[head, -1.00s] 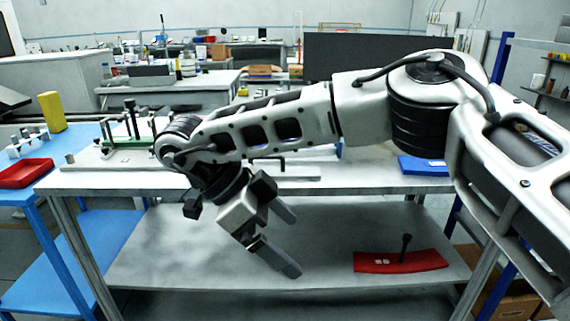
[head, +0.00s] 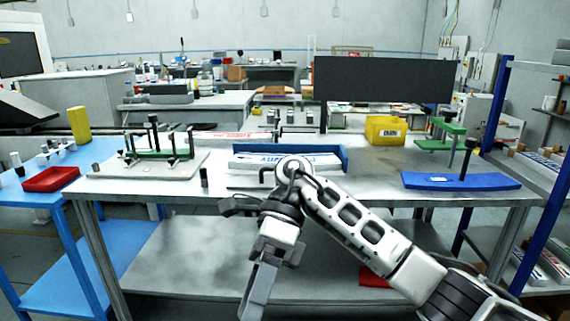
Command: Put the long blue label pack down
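A long white pack with blue lettering (head: 280,160) lies flat in front of a blue backed rail (head: 345,158) on the grey table, at the middle. My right arm comes in from the lower right, and its wrist covers part of the pack's front edge. My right gripper (head: 256,292) points down in front of the table, apart from the pack. Its fingers overlap from this angle, so their gap cannot be told; no pack shows in them. My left gripper is not in view.
A blue plate with a black post (head: 440,181) lies at the table's right. A green fixture (head: 155,150) stands at the left, a yellow bin (head: 384,131) at the back. A red-lettered pack (head: 228,135) lies behind. A red plate (head: 374,277) is on the lower shelf.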

